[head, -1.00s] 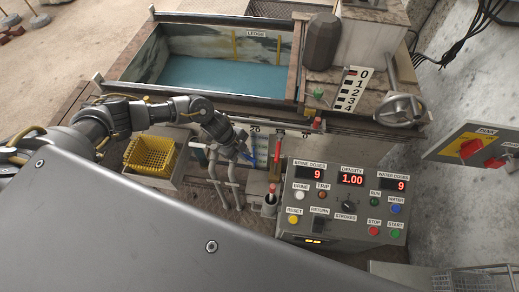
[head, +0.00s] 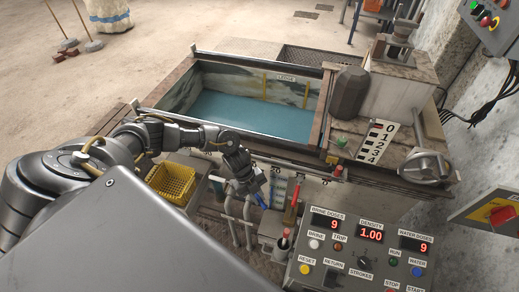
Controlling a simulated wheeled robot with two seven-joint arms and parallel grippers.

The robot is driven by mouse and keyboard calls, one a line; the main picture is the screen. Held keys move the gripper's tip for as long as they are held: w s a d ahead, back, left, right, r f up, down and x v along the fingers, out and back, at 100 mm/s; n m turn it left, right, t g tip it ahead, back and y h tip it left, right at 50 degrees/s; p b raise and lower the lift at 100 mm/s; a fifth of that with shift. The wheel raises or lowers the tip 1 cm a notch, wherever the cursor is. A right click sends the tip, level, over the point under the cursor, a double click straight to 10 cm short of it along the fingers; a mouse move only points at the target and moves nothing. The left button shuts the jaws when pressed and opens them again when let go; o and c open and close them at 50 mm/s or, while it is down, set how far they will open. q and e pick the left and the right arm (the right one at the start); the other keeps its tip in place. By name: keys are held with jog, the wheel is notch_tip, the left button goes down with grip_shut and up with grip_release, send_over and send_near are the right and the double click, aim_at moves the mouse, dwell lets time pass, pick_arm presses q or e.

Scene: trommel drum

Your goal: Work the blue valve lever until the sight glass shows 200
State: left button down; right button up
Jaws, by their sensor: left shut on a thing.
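The blue valve lever (head: 262,201) shows as a small blue piece at the front of the tank, just below my left gripper (head: 257,193). My left arm reaches in from the left, and its gripper is shut on the lever, hiding much of it. A pale upright scale with blue in it (head: 279,190), apparently the sight glass, stands just right of the gripper. Its marks are too small to read. My right gripper is not in view.
A tank of blue-green water (head: 245,98) lies behind. A yellow basket (head: 172,181) is left of the grey pipes (head: 231,219). A red-handled lever (head: 294,196) stands right of the scale. The control panel (head: 345,262) reads 9, 1.00 and 9.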

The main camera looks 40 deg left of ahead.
pick_arm(q)
jog(key=c, duration=1.4)
grip_release()
jog(key=shift+o, duration=0.2)
jog(key=v, duration=1)
jog(key=shift+a+r, duration=0.2)
jog(key=shift+r, duration=0.15)
